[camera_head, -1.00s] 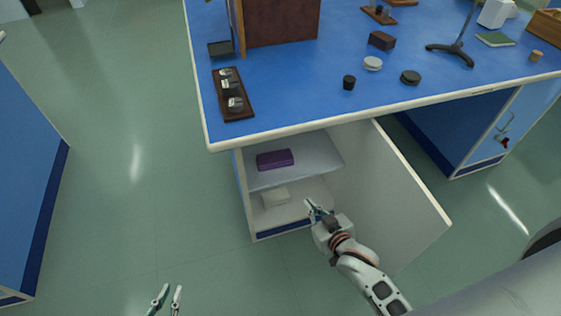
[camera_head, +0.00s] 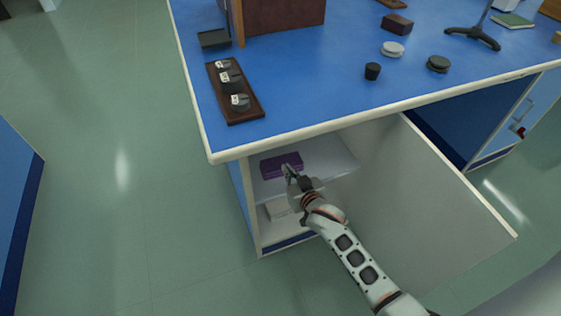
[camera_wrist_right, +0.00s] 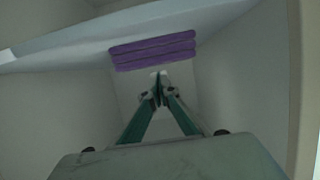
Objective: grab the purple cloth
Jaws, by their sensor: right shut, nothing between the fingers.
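The purple cloth (camera_head: 281,164) is a folded stack on the upper shelf inside the open bench cabinet, under the blue benchtop. It also shows in the right wrist view (camera_wrist_right: 152,50), lying flat near the shelf's front edge. My right gripper (camera_head: 289,171) is at the cabinet opening, just in front of the cloth in the head view. In the right wrist view its fingers (camera_wrist_right: 160,86) point inward with their tips together, below the cloth in the picture and apart from it. Nothing is between them. My left gripper is in neither current view.
The cabinet shelf (camera_head: 325,161) has bare room right of the cloth. A white item (camera_head: 277,209) sits on the compartment floor below. The open door (camera_head: 430,190) stands right of my right arm. The benchtop (camera_head: 300,90) overhangs the opening. Green floor is clear at left.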

